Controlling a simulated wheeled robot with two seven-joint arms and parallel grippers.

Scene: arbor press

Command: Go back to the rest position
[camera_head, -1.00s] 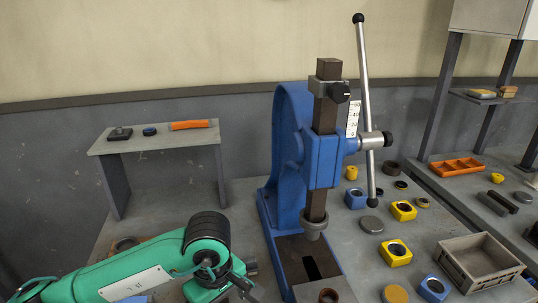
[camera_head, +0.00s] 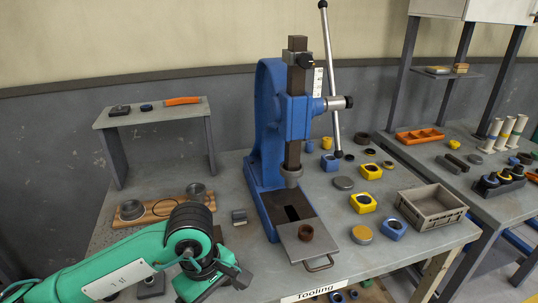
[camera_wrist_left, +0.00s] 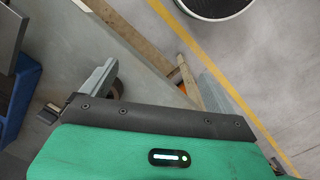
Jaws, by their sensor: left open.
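My left arm comes in from the lower left of the head view, and its gripper (camera_head: 232,278) hangs at the front edge of the bench, left of the press. It is open, and I see nothing held in it. The blue arbor press (camera_head: 268,120) stands upright on the bench, with its long lever (camera_head: 331,80) raised. My right gripper is not in view.
A wooden board (camera_head: 160,208) with metal cups lies behind my left arm. Yellow and blue blocks, round discs and a grey crate (camera_head: 430,207) stand right of the press. A small shelf (camera_head: 155,115) stands at the back left. The wrist view shows floor with a yellow line (camera_wrist_left: 205,60).

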